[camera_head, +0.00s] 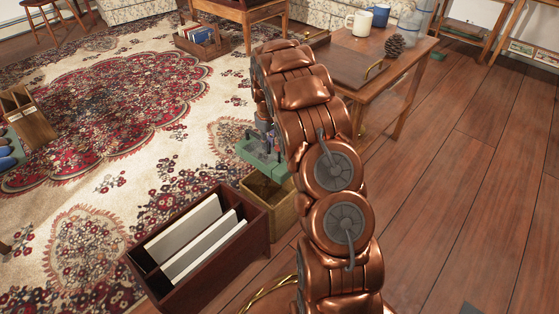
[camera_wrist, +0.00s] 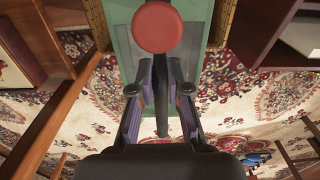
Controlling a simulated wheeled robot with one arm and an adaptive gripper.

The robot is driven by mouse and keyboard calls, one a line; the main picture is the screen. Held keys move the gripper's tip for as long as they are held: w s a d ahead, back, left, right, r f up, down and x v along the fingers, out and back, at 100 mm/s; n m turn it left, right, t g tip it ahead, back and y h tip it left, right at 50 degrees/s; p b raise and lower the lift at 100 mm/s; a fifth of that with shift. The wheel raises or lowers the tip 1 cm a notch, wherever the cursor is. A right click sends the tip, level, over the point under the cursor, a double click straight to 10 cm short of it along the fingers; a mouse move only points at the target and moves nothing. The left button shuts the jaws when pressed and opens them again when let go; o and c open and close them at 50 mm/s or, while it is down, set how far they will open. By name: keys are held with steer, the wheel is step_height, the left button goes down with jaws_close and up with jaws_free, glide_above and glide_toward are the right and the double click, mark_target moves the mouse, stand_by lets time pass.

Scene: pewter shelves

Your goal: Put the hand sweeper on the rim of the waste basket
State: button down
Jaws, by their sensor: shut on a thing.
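The hand sweeper (camera_head: 250,153) has a flat green body. In the wrist view its green body (camera_wrist: 122,62) carries a round red knob (camera_wrist: 157,27) and a dark handle. My gripper (camera_wrist: 160,92) is shut on the dark handle, one finger on each side. In the head view my gripper (camera_head: 268,137) is partly hidden by my arm. The tan waste basket (camera_head: 262,200) stands on the floor directly below the sweeper. Its woven walls show on both sides of the green body in the wrist view (camera_wrist: 226,22). Whether the sweeper touches the rim is hidden.
A dark red box (camera_head: 258,236) with white folders stands left of the basket, close by. A wooden table (camera_head: 408,62) with mugs, a tray and a pine cone (camera_head: 395,44) stands behind my arm. The wooden floor on the right is mostly clear.

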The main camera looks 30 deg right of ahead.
mark_target(279, 158)
steer(key=shift+s+d+f+b, duration=0.1)
steer(key=shift+s+d+b, duration=0.15)
steer(key=shift+s, duration=0.65)
steer(key=shift+s+d+f+b, duration=0.1)
steer(key=shift+s+b, duration=0.2)
steer(key=shift+s, duration=0.6)
steer(key=shift+s+d+b, duration=0.2)
steer(key=shift+s+b, duration=0.1)
steer(key=shift+s, duration=0.6)
step_height(279, 158, down, 4)
steer(key=shift+r+b, duration=0.2)
steer(key=shift+b, duration=0.8)
steer(key=shift+r, duration=0.1)
steer(key=c, duration=1.1)
jaws_free()
steer(key=shift+c, duration=0.2)
